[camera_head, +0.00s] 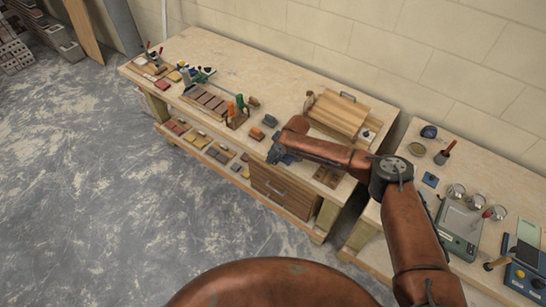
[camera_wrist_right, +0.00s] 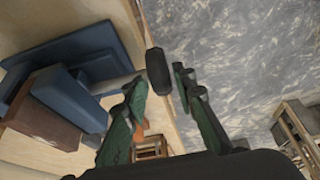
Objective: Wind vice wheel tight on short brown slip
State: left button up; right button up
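A blue vice (camera_wrist_right: 75,62) fills the left of the right wrist view, with a brown block (camera_wrist_right: 42,108) at its jaws. Its length cannot be judged here. A dark, rounded vice wheel (camera_wrist_right: 158,75) stands out from the vice on a pale shaft. My right gripper (camera_wrist_right: 162,88) has its green fingers apart, one on each side of the wheel; I cannot tell whether they touch it. In the head view my right gripper (camera_head: 275,154) is at the bench's front edge, and my arm hides most of the vice (camera_head: 288,159). My left gripper is not in view.
The wooden workbench (camera_head: 205,45) carries brown slips in a row (camera_head: 207,102), a small rack with green and orange handles (camera_head: 238,112) and a wooden board with a handle (camera_head: 337,114). A lower shelf (camera_head: 205,150) holds several coloured pieces. A second bench (camera_head: 485,185) stands right. The floor in front is clear.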

jog(key=c, duration=0.3)
grip_shut()
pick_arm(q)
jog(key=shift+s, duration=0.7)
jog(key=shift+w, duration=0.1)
